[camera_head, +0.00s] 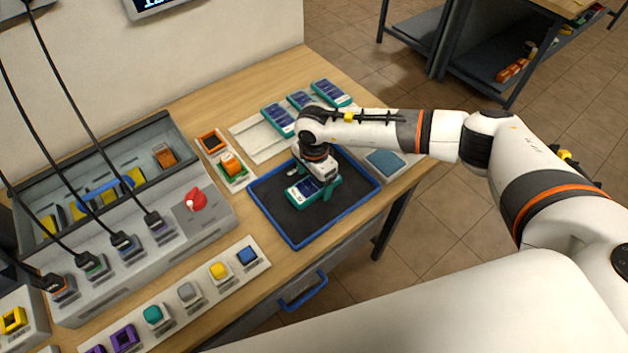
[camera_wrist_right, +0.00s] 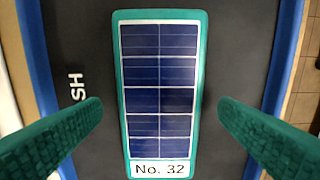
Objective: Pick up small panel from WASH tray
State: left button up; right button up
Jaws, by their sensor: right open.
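The small panel (camera_head: 302,192) is a blue solar panel in a teal frame, lying in the blue-rimmed black WASH tray (camera_head: 297,242). In the right wrist view the panel (camera_wrist_right: 160,85) fills the middle and bears a "No. 32" label at its lower end. Part of the lettering on the tray floor (camera_wrist_right: 80,30) shows beside it. My right gripper (camera_head: 318,188) is low over the tray at the panel. In the wrist view its two teal fingers (camera_wrist_right: 160,115) are open, one on each side of the panel, with a gap on both sides. My left gripper is out of view.
Several similar panels (camera_head: 330,93) lie behind the tray on the table. Left of the tray stand small holders with orange blocks (camera_head: 231,163) and a grey console with a red knob (camera_head: 195,199). A strip of coloured blocks (camera_head: 219,270) lies in front.

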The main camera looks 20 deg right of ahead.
jog(key=shift+f, duration=0.4)
jog(key=shift+c, duration=0.4)
jog(key=c, duration=1.1)
